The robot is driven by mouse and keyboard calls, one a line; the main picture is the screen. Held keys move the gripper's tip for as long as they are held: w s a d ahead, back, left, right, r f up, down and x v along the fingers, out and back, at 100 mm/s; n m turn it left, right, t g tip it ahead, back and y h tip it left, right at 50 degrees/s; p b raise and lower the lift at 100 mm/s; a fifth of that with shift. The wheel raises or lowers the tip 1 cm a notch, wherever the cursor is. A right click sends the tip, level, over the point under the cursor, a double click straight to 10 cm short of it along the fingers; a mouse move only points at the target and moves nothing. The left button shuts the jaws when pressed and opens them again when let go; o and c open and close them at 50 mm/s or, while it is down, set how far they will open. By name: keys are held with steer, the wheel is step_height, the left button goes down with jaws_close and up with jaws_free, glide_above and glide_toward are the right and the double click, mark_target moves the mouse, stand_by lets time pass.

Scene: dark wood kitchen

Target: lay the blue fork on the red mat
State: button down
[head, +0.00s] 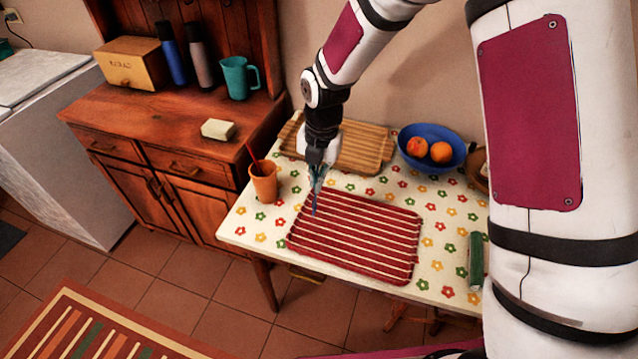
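The red mat (372,238) with pale stripes lies on the flowered tablecloth. My gripper (318,172) points down above the mat's far left part. The blue fork (315,200) hangs roughly upright from the gripper's fingers, which look shut on it. Its lower end shows against the mat's left part. I cannot tell from this view whether it touches the mat. The fork's upper part is partly hidden by the fingers.
An orange cup (264,184) with a red utensil stands left of the mat. A wooden tray (362,148) lies behind it, with a blue bowl of fruit (433,166) at its right. A green cylinder (476,262) lies at the right. My arm hides the table's right end.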

steer(key=shift+w+d+f+p, duration=0.1)
steer(key=shift+w+f, duration=0.15)
steer(key=shift+f, duration=0.35)
steer(key=shift+w+d+f+p, duration=0.1)
steer(key=shift+w+f+p, duration=0.1)
steer(key=shift+f, duration=0.4)
steer(key=shift+w+d+f+p, duration=0.1)
steer(key=shift+w+f, duration=0.15)
steer(key=shift+f, duration=0.35)
steer(key=shift+f, duration=0.15)
steer(key=c, duration=1.8)
jaws_free()
